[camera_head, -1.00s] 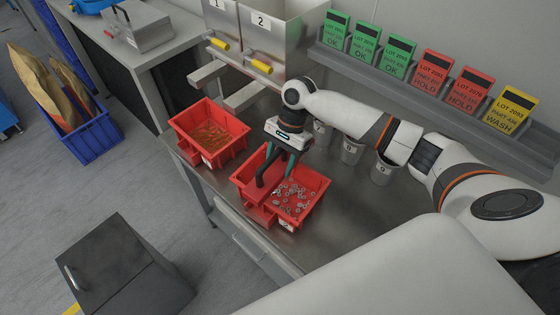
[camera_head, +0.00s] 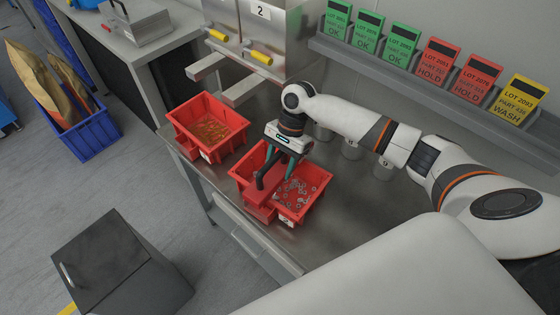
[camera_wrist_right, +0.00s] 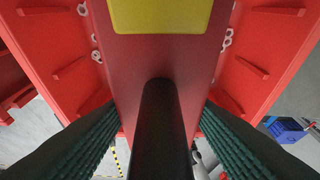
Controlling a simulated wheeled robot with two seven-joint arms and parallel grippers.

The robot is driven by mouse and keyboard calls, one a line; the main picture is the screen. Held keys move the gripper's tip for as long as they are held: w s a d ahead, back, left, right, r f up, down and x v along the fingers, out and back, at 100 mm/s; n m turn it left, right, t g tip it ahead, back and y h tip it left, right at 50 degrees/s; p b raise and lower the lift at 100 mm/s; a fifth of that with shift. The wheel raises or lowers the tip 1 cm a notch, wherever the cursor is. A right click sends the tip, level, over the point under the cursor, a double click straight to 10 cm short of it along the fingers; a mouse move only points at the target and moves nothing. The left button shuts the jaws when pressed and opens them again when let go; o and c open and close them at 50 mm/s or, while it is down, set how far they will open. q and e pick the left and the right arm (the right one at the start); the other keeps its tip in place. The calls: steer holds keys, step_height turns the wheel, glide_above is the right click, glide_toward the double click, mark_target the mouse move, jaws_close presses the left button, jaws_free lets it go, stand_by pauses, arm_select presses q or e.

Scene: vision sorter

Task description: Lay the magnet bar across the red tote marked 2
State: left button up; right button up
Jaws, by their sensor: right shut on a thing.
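My right gripper (camera_head: 272,180) is over this tote, pointing down. It is shut on the black handle of the magnet bar (camera_wrist_right: 130,70), a dark red bar with a yellow end patch. The bar spans over the tote, with red tote walls showing on both sides in the wrist view. Whether it touches the rims I cannot tell. My left gripper is not in view.
A second red tote (camera_head: 178,122) with brownish parts stands to the left. Hoppers with yellow handles (camera_head: 257,56) are behind. Grey cups (camera_head: 351,148) stand right of the totes, partly behind my arm. Lot cards (camera_head: 440,65) line a back shelf. The bench at right front is bare.

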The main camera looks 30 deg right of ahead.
steer(key=o, duration=1.4)
steer(key=shift+r, duration=0.1)
steer(key=shift+o, duration=0.7)
